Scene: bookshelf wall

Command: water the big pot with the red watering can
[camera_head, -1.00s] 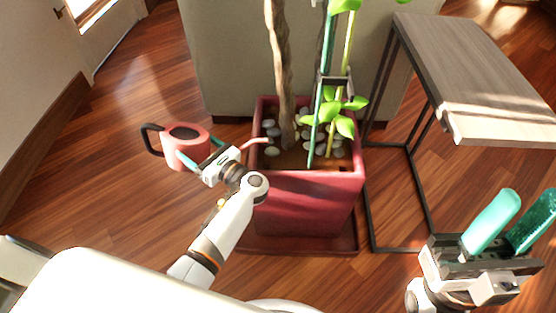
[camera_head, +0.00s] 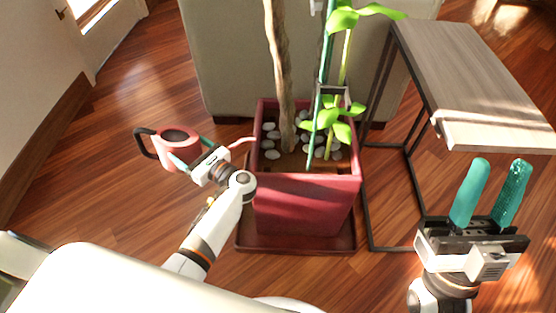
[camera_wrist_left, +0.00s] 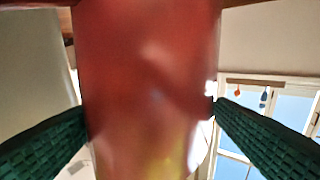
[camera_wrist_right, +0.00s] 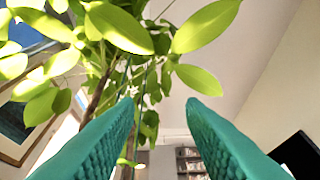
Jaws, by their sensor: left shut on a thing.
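The red watering can (camera_head: 178,146) is held beside the big pot, its black handle to the left and its spout (camera_head: 240,143) reaching over the pot's left rim. My left gripper (camera_head: 190,153) is shut on the can's body; in the left wrist view the red body (camera_wrist_left: 150,95) fills the space between the fingers. The big dark red square pot (camera_head: 305,200) stands on a matching saucer and holds soil, pale stones, a trunk and leafy green stems. My right gripper (camera_head: 490,195) is open and empty at the lower right, fingers pointing up. I cannot see any water.
A side table (camera_head: 480,75) with a wooden top and black metal frame stands right of the pot. A beige sofa-like block (camera_head: 230,60) is behind the pot. Bare wooden floor (camera_head: 100,190) lies to the left.

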